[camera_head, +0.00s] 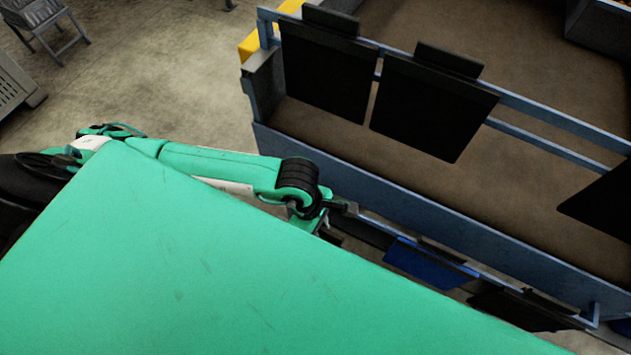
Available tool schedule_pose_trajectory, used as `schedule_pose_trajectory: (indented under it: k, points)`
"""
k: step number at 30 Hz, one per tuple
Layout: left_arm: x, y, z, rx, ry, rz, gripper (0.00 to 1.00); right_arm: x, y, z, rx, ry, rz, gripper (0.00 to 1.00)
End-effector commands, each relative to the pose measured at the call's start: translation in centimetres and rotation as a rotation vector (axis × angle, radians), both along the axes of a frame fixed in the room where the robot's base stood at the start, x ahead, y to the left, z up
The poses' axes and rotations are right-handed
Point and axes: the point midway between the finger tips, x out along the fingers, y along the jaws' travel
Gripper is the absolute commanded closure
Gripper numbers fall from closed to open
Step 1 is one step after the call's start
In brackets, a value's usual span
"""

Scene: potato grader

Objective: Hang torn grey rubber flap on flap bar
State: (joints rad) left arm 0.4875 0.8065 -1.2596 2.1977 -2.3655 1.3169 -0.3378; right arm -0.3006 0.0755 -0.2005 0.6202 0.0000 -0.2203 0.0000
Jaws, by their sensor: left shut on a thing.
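The flap bar (560,120) is a blue-grey rail running across the upper right. Two black flaps (325,70) and (432,105) hang on it side by side, and another black flap (603,205) hangs at the right edge. A bare stretch of bar lies between the second and third flaps. My left gripper (345,207) is below and left of that bar, shut on what seems to be the grey rubber flap (378,229), beside a lower rail. Most of this flap is hidden, and no tear shows. My right gripper is not in view.
A blue flap (430,264) and a black flap (515,308) hang along the lower rail, close to my left gripper. The grader's long blue side wall (420,193) stands just beyond. Open concrete floor (170,70) lies at the upper left.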

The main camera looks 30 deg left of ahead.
Motion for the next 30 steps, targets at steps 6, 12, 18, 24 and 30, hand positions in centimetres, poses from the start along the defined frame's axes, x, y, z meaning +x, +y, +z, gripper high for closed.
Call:
schedule_pose_trajectory:
  k: [6,12,18,24,30]
  points:
    - [1.8,-0.1,0.0,0.000,-0.002,0.000,1.00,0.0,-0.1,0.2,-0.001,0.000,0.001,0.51]
    - [3.3,-0.1,0.0,0.000,-0.001,-0.002,1.00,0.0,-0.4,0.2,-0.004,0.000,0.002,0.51]
    - [4.9,-0.2,-0.1,0.000,-0.001,-0.002,1.00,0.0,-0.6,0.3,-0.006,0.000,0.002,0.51]
    - [6.5,-0.2,-0.1,0.001,-0.002,0.000,1.00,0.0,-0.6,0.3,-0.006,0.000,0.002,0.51]
    - [8.0,-0.3,-0.2,0.000,-0.002,0.000,1.00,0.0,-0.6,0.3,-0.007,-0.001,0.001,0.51]
